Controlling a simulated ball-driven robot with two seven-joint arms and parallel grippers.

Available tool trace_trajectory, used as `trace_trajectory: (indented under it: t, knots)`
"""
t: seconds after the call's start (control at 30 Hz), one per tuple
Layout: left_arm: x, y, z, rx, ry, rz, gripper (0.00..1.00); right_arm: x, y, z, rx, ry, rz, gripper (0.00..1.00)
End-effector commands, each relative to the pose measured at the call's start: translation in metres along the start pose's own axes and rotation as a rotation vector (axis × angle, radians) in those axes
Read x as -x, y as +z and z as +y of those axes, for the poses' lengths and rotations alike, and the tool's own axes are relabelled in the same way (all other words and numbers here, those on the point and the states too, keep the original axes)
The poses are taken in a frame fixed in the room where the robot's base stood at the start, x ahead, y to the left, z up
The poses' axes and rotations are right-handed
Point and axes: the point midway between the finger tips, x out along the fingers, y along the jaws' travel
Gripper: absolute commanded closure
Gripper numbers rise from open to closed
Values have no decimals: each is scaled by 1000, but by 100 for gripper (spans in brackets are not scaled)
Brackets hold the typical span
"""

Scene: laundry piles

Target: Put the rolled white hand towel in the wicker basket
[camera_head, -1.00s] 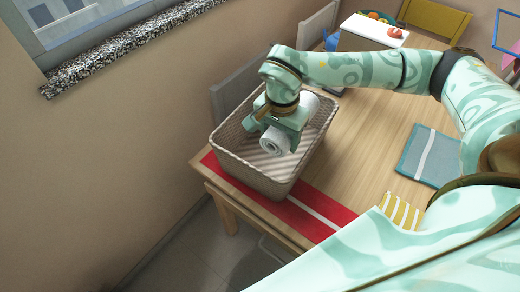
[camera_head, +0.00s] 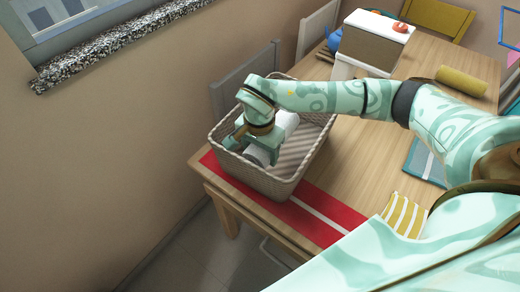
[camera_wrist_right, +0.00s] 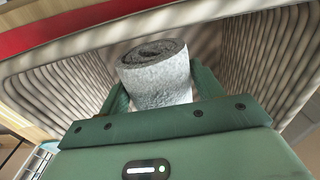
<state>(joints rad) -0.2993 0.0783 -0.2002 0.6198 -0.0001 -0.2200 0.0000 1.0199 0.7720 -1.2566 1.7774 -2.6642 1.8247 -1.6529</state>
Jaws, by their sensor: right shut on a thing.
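The rolled white hand towel (camera_head: 284,129) is inside the wicker basket (camera_head: 262,182), low between its walls. My right gripper (camera_head: 258,150) reaches down into the basket and is shut on the towel. In the right wrist view the towel's rolled end (camera_wrist_right: 155,75) stands out between the fingers of the gripper (camera_wrist_right: 158,100), with the ribbed basket walls (camera_wrist_right: 245,50) around it. Whether the towel touches the basket floor I cannot tell. My left gripper is not in view.
The basket stands on a red cloth with a white stripe (camera_head: 322,219) at the wooden table's corner. A yellow roll (camera_head: 461,81), a teal folded cloth (camera_head: 424,160) and a yellow striped cloth (camera_head: 404,214) lie to the right. Chairs (camera_head: 246,83) stand behind the basket.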

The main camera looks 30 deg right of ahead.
Motion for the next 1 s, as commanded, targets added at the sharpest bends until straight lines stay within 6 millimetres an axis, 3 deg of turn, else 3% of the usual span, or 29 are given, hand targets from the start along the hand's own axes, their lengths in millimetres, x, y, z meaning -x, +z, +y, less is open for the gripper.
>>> trace_trajectory:
  t: [0.4, 0.43, 0.5, 0.83, 1.0]
  knots:
    - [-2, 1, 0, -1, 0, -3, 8, -10, 0, 0, -1, 0, 0, 62]
    - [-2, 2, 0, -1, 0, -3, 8, -11, 0, 0, -1, 1, 0, 32]
    - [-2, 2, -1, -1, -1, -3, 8, -10, 0, 0, -1, 1, 0, 13]
    - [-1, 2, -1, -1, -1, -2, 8, -7, 0, 0, -1, 1, 0, 13]
    - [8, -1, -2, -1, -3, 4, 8, 22, -1, -1, 0, -5, 3, 13]
